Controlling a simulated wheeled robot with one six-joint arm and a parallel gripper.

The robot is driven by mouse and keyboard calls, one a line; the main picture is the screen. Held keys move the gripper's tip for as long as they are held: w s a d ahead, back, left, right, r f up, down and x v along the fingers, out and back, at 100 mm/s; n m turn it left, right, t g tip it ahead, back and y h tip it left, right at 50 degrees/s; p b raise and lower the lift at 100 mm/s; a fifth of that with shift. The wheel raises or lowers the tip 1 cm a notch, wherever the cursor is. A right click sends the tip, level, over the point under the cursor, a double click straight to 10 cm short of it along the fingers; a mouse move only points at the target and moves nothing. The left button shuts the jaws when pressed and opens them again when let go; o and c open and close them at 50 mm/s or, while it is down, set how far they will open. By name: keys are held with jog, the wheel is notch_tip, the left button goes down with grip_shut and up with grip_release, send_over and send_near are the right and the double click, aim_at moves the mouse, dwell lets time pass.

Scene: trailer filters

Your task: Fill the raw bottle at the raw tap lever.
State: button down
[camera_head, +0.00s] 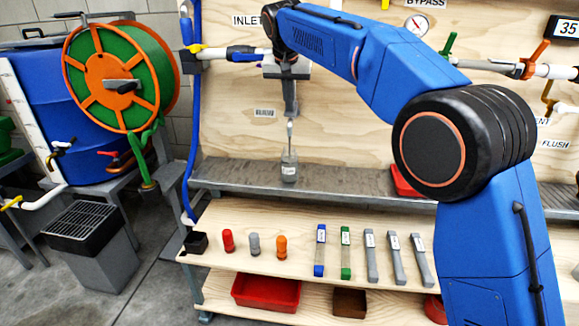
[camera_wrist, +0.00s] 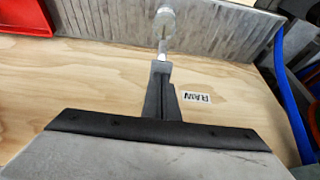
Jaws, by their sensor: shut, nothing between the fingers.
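The raw bottle (camera_head: 289,167) is a small clear bottle with a pale label. It stands upright on the grey ledge, and its fill level is too small to tell. My gripper (camera_head: 290,114) is shut and empty, pointing down above the bottle in front of the plywood panel. A thin pale piece, perhaps the raw tap's spout (camera_head: 290,132), shows between the fingertips and the bottle. The tap lever is not clearly visible; my gripper covers that area. In the wrist view, my shut fingers (camera_wrist: 161,66) are near this piece, with the bottle (camera_wrist: 166,22) beyond. Contact cannot be told.
The RAW label (camera_wrist: 195,97) is on the panel beside my fingers. The grey ledge (camera_head: 345,178) is clear around the bottle. A blue hose (camera_head: 190,130) runs down the left. A red tray (camera_head: 401,184) is right; filters and coloured plugs line the lower shelf (camera_head: 300,213).

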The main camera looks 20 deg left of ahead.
notch_tip(320, 180, up, 8)
jog(key=shift+r, duration=0.25)
dwell(0.8)
jog(key=shift+s, duration=0.1)
dwell(0.3)
